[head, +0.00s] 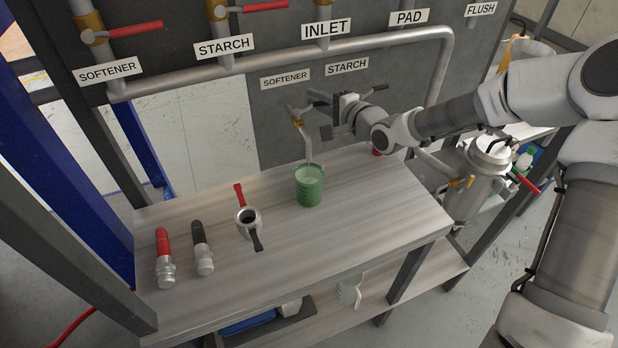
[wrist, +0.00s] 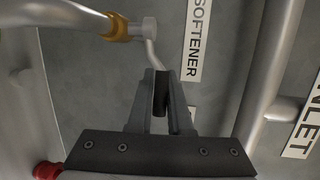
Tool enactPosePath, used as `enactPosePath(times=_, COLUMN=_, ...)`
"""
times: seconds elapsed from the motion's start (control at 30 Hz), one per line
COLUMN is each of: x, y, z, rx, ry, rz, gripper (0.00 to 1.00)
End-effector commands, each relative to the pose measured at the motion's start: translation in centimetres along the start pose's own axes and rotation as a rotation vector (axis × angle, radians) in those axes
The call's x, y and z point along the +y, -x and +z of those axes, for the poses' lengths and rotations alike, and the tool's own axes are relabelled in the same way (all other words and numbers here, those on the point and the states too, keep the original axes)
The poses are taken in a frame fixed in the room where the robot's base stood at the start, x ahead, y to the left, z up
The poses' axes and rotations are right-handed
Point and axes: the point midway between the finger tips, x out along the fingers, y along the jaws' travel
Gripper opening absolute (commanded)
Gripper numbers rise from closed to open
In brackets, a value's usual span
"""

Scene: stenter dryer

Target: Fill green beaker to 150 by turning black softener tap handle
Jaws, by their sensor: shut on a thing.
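The green beaker (head: 309,190) stands upright on the table under the softener tap's spout (head: 304,138). A pale surface shows inside its rim; I cannot read the level against any marks. I cannot clearly tell the spout from a stream of liquid above the beaker. My gripper (head: 328,110) is at the softener tap on the grey panel, above and slightly right of the beaker. In the wrist view its fingers (wrist: 160,100) are shut on the black softener tap handle (wrist: 160,88), whose stem runs up to the tap body (wrist: 148,28). In the head view, my gripper partly hides the handle.
The starch tap's black handle (head: 375,89) is right of my gripper. The table's front right is clear.

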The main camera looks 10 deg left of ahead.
Motion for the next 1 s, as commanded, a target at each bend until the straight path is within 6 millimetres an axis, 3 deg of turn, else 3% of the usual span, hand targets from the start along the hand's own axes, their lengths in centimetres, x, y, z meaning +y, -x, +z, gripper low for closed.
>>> enactPosePath(times=0.03, x=-0.80, y=-0.12, z=0.21, rx=-0.021, ry=0.000, rz=-0.004, gripper=0.00)
enactPosePath(times=1.0, x=-0.49, y=-1.00, z=0.39, rx=-0.174, ry=0.035, rz=0.005, gripper=0.00)
